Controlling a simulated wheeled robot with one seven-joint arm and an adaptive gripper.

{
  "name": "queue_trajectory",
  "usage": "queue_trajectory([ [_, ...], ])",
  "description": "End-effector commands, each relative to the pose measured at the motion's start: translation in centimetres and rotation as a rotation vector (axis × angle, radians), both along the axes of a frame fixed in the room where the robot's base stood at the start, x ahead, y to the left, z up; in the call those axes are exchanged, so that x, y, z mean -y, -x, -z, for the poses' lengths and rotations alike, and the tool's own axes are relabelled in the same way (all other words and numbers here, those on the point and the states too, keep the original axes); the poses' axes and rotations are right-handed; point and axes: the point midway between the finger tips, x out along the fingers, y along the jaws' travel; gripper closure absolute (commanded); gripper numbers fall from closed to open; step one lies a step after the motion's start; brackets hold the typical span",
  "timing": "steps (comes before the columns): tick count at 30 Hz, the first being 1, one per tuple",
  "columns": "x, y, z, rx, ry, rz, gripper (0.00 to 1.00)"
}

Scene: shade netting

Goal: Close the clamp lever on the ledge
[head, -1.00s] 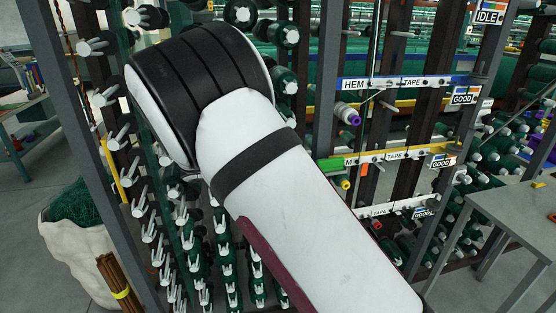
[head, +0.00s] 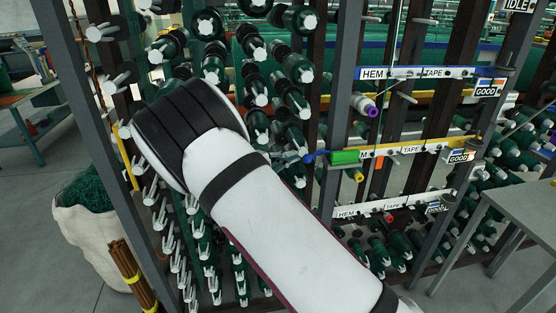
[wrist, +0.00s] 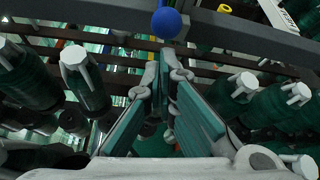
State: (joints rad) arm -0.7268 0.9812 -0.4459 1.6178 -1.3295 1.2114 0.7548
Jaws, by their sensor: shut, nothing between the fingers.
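A blue ball knob (wrist: 166,23) shows in the wrist view just beyond my fingertips, against a grey bar. In the head view a small blue lever (head: 312,157) sticks out to the left of a green block (head: 345,157) on the middle labelled rail; it looks like the clamp lever. My gripper (wrist: 165,62) is shut and empty, with its teal-padded fingers pointing towards the blue knob. I cannot tell whether they touch. In the head view my white arm covers much of the rack, and the gripper is hard to make out beside the lever.
Racks of green spools with white pegs (head: 215,150) stand close around my arm. Labelled rails (head: 415,73) cross the dark uprights. A grey table (head: 520,205) stands at the right. A white sack of green netting (head: 90,235) and bundled rods (head: 130,275) stand at lower left.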

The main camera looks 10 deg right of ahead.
Motion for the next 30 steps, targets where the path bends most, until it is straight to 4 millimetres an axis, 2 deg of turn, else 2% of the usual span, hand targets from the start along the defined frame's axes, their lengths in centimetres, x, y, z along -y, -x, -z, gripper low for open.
queue_trajectory([
  [6, 1.3, -0.7, 0.1, 0.001, -0.001, -0.001, 1.0],
  [17, 1.4, -0.7, 0.1, 0.0, 0.0, -0.002, 1.0],
  [30, 1.7, 1.1, -0.4, 0.0, 0.006, -0.171, 1.0],
])
